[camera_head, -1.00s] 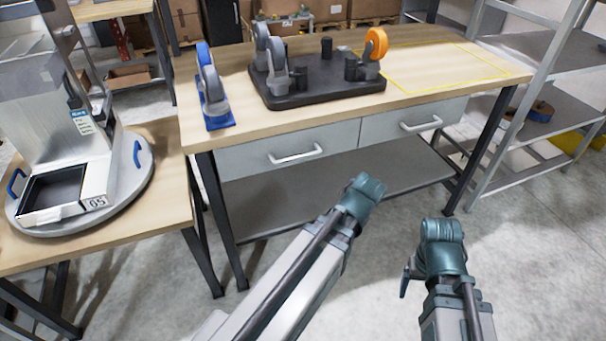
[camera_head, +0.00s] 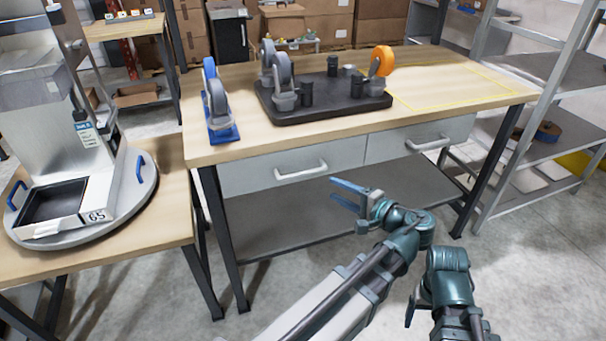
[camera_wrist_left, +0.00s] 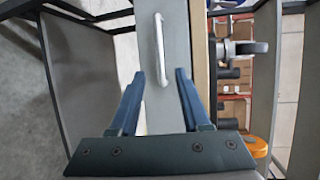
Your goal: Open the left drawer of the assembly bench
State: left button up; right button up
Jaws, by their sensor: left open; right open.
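The assembly bench (camera_head: 170,152) has two grey drawers side by side under its wooden top. The left drawer (camera_head: 240,178) looks closed, with a white bar handle (camera_head: 301,171). My left gripper (camera_head: 338,192) is in front of and a little below the left drawer, apart from the handle. In the left wrist view, its blue fingers (camera_wrist_left: 157,85) are spread and empty, and the handle (camera_wrist_left: 159,50) lies ahead, between and beyond the fingertips. My right gripper (camera_head: 412,310) is low at the right, with only a dark finger part showing, away from the bench.
On the bench top are a black plate with casters and pegs (camera_head: 325,98), and a blue caster stand (camera_head: 218,130). The right drawer (camera_head: 418,138) looks closed. A lower shelf (camera_head: 290,225) lies under the drawers. A dispenser table is at left, a metal rack (camera_head: 535,150) at right.

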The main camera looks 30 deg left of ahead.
aim_at(303, 172)
pick_arm(q)
jog(key=b+x, duration=0.2)
jog(key=x, duration=1.1)
jog(key=shift+a+f, duration=0.15)
jog(key=shift+a, duration=0.15)
grip_shut()
dwell(0.9)
